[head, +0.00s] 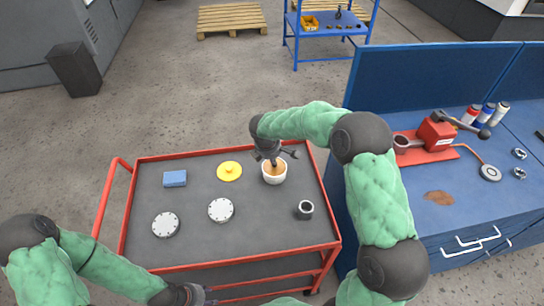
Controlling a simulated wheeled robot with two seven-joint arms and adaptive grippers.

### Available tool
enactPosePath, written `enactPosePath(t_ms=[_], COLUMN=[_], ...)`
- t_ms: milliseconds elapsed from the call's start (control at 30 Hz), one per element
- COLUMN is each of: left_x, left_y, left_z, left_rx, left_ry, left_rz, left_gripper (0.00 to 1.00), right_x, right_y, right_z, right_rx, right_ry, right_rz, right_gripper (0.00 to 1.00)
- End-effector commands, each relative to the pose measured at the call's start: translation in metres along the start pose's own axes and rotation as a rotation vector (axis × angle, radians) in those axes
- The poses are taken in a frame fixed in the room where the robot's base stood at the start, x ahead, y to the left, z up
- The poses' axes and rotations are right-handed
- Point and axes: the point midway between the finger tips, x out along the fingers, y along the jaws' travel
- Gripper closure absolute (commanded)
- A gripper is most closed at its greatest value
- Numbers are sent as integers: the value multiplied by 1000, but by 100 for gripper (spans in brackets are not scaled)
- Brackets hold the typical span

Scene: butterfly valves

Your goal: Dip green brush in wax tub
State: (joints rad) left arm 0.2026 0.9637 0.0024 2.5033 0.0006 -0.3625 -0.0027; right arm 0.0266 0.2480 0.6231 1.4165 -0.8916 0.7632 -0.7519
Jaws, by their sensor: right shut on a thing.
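The wax tub (274,178) is a small white round cup with orange-brown wax inside, standing on the dark top of the red cart. My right gripper (274,157) is directly above it, pointing down and shut on what I take to be the green brush. The brush is mostly hidden by the gripper and its green colour cannot be made out. Whether its tip touches the wax is too small to tell. My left gripper (207,295) is low at the cart's front edge, away from the tub; its finger opening is unclear.
On the cart (150,205) are a yellow disc with a knob (229,171), a blue block (175,179), two pale bolted discs (220,210) (165,225) and a dark ring (305,210). A blue workbench (455,210) with a red tool (436,134) stands right.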

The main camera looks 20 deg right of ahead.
Motion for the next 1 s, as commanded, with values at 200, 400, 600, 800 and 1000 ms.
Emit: enactPosePath(t_ms=[200, 400, 600, 800, 1000], left_x=[2, 3, 4, 5, 5], left_y=[-1, -1, -2, -2, -2], left_z=[0, 0, 0, 0, 0], left_rx=[0, 0, 0, 0, 0], left_ry=[0, 0, 0, 0, 0], left_rz=[0, 0, 0, 0, 0], left_gripper=[60, 60, 60, 60, 60], right_x=[2, 4, 6, 7, 7], right_y=[-1, -1, -2, -2, -2], right_z=[0, -1, -1, -1, -1], right_rx=[0, 0, 0, 0, 0], right_ry=[0, 0, 0, 0, 0], right_rz=[0, 0, 0, 0, 0], right_gripper=[100, 100, 100, 100, 100])
